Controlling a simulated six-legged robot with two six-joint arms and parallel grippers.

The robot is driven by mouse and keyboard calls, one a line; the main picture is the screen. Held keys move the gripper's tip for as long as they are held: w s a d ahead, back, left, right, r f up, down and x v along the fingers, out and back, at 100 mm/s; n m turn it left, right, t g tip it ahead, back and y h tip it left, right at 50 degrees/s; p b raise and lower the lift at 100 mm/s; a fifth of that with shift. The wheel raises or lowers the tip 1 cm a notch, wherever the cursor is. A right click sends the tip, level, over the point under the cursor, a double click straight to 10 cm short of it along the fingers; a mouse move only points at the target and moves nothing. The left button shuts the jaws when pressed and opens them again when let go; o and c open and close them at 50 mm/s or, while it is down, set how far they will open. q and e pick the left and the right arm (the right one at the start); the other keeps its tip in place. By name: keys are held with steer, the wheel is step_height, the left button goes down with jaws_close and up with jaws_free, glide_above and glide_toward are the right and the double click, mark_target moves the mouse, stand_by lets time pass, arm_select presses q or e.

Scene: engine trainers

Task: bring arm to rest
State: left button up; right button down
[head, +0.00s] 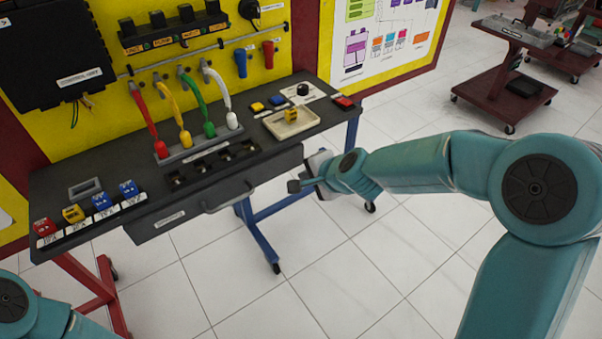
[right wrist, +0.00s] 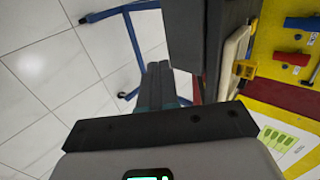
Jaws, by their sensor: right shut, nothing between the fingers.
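My right arm (head: 420,168) reaches in from the right in the head view. Its gripper (head: 294,186) is in front of the bench's right front edge, beside the drawer (head: 225,193). The fingers are shut and empty. In the right wrist view the shut fingers (right wrist: 160,72) point past the side of the dark bench (right wrist: 197,35). I cannot tell whether they touch the bench. Of my left arm, only a teal part shows at the lower left corner of the head view; its gripper is out of sight.
The bench (head: 95,215) carries red, yellow, green and white plugged leads, a cream tray (head: 302,121) with a yellow block, and coloured blocks at the left. A dark red cart (head: 505,75) stands at the back right. The tiled floor before the bench is clear.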

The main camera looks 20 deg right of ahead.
steer(key=a+p+v, duration=0.1)
steer(key=v, duration=0.3)
steer(key=s+a+f+n+g+p, duration=0.1)
steer(key=s+a+f+g, duration=0.15)
steer(key=s+f, duration=0.45)
steer(key=s+a+f+n+g+p, duration=0.1)
steer(key=s+f+g, duration=0.2)
steer(key=f, duration=0.8)
steer(key=s+a+f+n+g+y, duration=0.1)
steer(key=s+a+f+n, duration=0.1)
steer(key=s+f+n, duration=0.2)
steer(key=s+a+f+n+g, duration=0.2)
steer(key=s+a+f+n, duration=0.1)
steer(key=s+n, duration=0.4)
steer(key=s+f, duration=0.1)
steer(key=s, duration=0.1)
steer(key=shift+s+f+y+p, duration=0.15)
steer(key=shift+s+y+p, duration=0.1)
steer(key=shift+y+p, duration=0.15)
